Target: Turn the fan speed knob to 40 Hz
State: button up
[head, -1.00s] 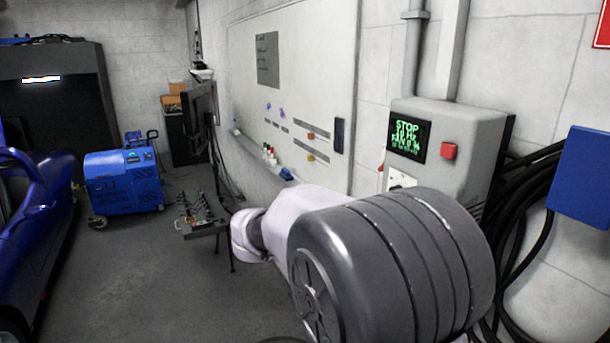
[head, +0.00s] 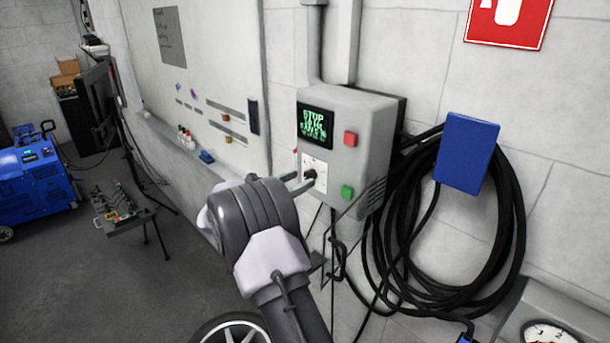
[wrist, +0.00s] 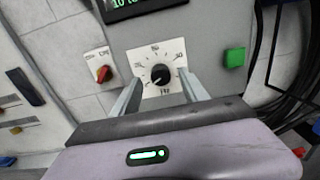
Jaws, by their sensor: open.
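The fan speed knob (wrist: 159,75) is round and black on a white dial plate (wrist: 153,58) with small numbers around it. Its pointer seems to face the lower left; the numbers are too small to read surely. In the head view the knob (head: 311,174) sits on the front of the grey control box (head: 372,150). My gripper (head: 302,181) is open in front of the dial. In the wrist view its fingers (wrist: 160,79) stand left and right of the knob with gaps. Contact is not visible. The display (head: 316,125) shows green text: STOP, seemingly 10 Hz.
A red button (head: 351,139) and a green button (head: 347,191) are on the box. A red selector switch (wrist: 103,73) is left of the dial. Black cable coils (head: 400,235) and a blue box (head: 466,152) are to the right. A whiteboard (head: 220,75) is left.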

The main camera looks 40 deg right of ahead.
aim_at(307, 176)
jog(key=shift+w+d, duration=0.1)
jog(key=shift+d, duration=1.45)
grip_shut()
